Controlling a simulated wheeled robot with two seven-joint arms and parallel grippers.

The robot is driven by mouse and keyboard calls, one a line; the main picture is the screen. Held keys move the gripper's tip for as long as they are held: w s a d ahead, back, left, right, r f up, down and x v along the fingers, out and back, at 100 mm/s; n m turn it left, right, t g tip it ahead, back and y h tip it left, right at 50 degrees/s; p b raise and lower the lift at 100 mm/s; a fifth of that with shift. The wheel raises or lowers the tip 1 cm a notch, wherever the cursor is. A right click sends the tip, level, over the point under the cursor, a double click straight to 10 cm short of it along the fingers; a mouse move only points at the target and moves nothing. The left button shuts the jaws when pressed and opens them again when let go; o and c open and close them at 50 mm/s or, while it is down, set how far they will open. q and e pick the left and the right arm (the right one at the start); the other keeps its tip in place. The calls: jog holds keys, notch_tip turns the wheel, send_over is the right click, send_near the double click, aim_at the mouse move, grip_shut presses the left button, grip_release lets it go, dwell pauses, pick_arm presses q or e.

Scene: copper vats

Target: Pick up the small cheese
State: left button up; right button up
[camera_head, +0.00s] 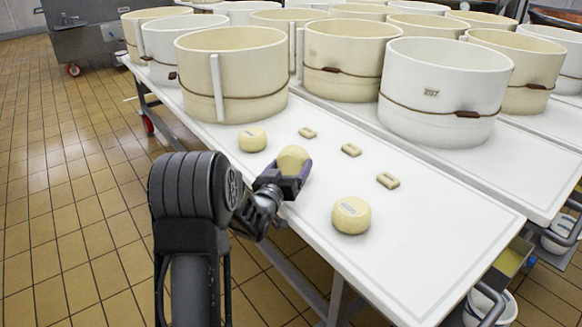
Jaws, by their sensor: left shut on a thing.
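Several pale yellow cheeses are on the white table (440,255). A small round cheese (293,158) is between the fingers of my left gripper (296,169), which is shut on it. The fingers hide its lower part, and I cannot tell whether it touches the table. Another small round cheese (252,139) stands to the left and farther back. A larger round cheese (351,215) stands to the right and nearer the front. My right gripper is not in view.
Three small flat blocks (351,150) lie in a row behind the cheeses. Large cream and white round moulds (445,95) fill the back of the table. The table's front right part is clear. A tiled floor (60,200) lies to the left.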

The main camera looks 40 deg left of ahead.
pick_arm(q)
notch_tip(320, 180, up, 10)
jog(key=p, duration=0.3)
jog(key=shift+f, duration=0.25)
jog(key=s+d+m+h, duration=0.1)
jog(key=d+m+h, duration=0.1)
jog(key=d, duration=0.7)
jog(key=s+d+f+m+h, duration=0.1)
jog(key=d+h, duration=0.3)
jog(key=d, duration=0.6)
jog(key=s+d+f+m+h, duration=0.1)
jog(key=s+d+m+h, duration=0.1)
jog(key=d, duration=0.8)
jog(key=shift+s+f+m+h, duration=0.15)
jog(key=shift+s+m+h, duration=0.15)
jog(key=shift+m+h, duration=0.5)
